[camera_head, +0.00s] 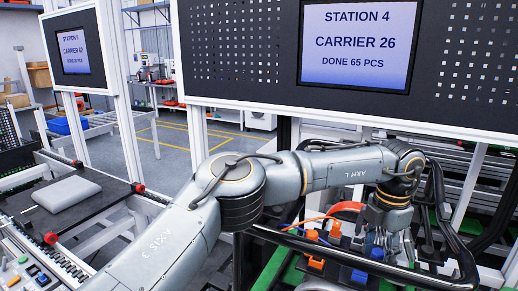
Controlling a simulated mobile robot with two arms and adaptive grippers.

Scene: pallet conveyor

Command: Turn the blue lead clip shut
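My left gripper (386,248) points down at the right of the head view, over a dark carrier with coloured clips and leads. A blue clip (359,277) shows just below and left of the fingers, and another blue piece (377,253) is right beside them. I cannot tell whether the fingers touch either one or how far apart they are. Orange and red leads (345,207) run in behind. My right gripper is not in view.
A dark bar (300,243) crosses in front of the carrier area, and thick black hoses (440,205) curve at its right. A screen (358,42) reading Station 4, Carrier 26 hangs above. A grey case (68,194) lies on a black surface at the left.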

